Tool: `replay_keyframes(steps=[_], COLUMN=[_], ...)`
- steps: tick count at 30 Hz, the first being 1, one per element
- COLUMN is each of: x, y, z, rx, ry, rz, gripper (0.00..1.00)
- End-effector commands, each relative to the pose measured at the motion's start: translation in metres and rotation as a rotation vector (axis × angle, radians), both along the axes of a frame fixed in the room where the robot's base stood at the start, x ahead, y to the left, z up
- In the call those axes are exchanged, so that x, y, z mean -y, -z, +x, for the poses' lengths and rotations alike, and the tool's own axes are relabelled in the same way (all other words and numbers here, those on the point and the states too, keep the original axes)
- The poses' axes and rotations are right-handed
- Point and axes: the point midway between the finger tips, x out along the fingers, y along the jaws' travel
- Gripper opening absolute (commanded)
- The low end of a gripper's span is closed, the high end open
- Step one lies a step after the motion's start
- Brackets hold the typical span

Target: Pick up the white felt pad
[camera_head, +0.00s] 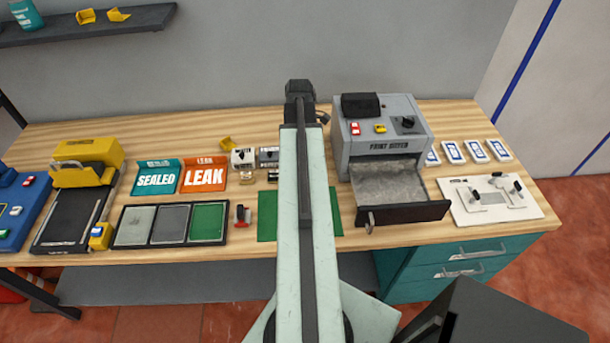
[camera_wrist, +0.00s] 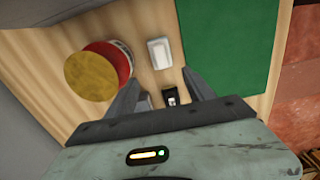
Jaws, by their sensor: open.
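A small white block-like piece (camera_wrist: 159,53), which looks like the white felt pad, lies on the wooden bench in the wrist view. My gripper (camera_wrist: 163,77) is open, its two fingers spread just short of the white piece, with nothing held between them. A small black item (camera_wrist: 171,97) shows between the fingers, lower in the picture. In the head view my arm reaches over the bench and hides the gripper's fingers and much of what lies under it. I cannot pick out the white piece there for certain.
A green mat (camera_wrist: 224,45) lies to the right. In the head view, a grey machine (camera_head: 385,130) with an open drawer (camera_head: 403,214) is right of my arm; trays (camera_head: 171,224) lie left.

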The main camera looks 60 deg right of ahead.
Motion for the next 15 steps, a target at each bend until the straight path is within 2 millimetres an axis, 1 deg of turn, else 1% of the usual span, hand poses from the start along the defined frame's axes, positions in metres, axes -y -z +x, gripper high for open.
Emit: replay_keyframes(steps=[1,4,8,12,15], x=[0.008,0.013,0.013,0.012,0.012], y=[0.0,0.0,0.005,0.024,0.03], z=[-0.009,-0.016,-0.017,-0.016,-0.016], rx=[0.0,0.0,0.0,0.0,0.0], ry=[-0.009,-0.026,-0.03,-0.029,-0.029], rz=[0.0,0.0,0.0,0.0,0.0], gripper=[0.62,0.62,0.62,0.62,0.62])
